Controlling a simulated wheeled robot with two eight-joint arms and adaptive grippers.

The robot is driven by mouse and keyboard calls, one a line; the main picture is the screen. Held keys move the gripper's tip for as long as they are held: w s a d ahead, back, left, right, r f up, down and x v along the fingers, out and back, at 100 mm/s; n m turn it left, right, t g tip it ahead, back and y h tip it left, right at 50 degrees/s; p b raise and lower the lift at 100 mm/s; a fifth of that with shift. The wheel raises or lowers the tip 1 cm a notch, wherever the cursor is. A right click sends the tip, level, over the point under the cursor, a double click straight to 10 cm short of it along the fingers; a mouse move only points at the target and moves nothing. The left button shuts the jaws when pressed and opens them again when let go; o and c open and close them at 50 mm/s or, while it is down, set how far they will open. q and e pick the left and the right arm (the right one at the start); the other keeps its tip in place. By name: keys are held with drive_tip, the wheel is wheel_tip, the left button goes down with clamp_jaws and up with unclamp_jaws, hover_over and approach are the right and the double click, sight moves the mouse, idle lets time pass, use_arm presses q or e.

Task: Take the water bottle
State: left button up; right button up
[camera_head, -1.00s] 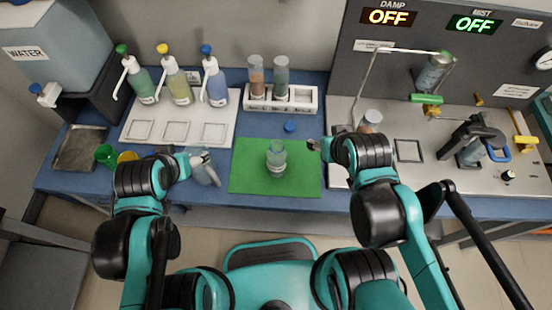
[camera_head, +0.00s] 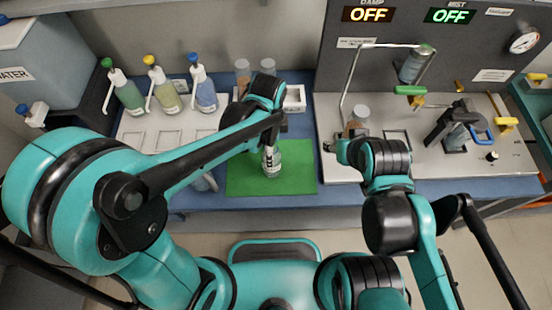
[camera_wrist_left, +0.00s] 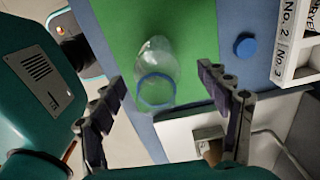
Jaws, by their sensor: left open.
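A clear, open-topped bottle (camera_head: 274,168) stands on the green mat (camera_head: 240,180). In the left wrist view the same clear bottle (camera_wrist_left: 157,75) shows with a blue-tinted rim, just beyond my fingers and nearer the left one. My left gripper (camera_head: 270,150) reaches down at this bottle and partly covers it; in its wrist view the left gripper (camera_wrist_left: 170,110) is open with nothing between its fingertips. I cannot tell whether it touches the bottle. My right gripper (camera_head: 328,147) is right of the mat, near the grey machine base; its fingers are too small to judge.
Dispenser bottles with green (camera_head: 127,95), yellow (camera_head: 163,90) and blue (camera_head: 202,92) caps stand on a white tray at the back left. A white rack (camera_head: 293,98) is partly behind my left arm. A blue cap (camera_wrist_left: 245,46) lies beside the mat. The grey machine (camera_head: 410,160) fills the right.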

use_arm(q)
drive_tip(key=shift+d+f, duration=0.1)
drive_tip(key=shift+f, duration=0.35)
drive_tip(key=f+b, duration=0.1)
drive_tip(key=f, duration=0.1)
drive_tip(key=f+b, duration=0.1)
drive_tip(key=f, duration=0.1)
drive_tip(key=f+b, duration=0.1)
drive_tip(key=f, duration=0.1)
drive_tip(key=shift+s+a+f, duration=0.15)
drive_tip(key=shift+s+a, duration=0.1)
drive_tip(key=shift+f+b, duration=0.3)
drive_tip(key=shift+f, duration=0.1)
drive_tip(key=shift+r, duration=0.1)
drive_tip(key=shift+c, duration=0.9)
drive_tip(key=c, duration=1.1)
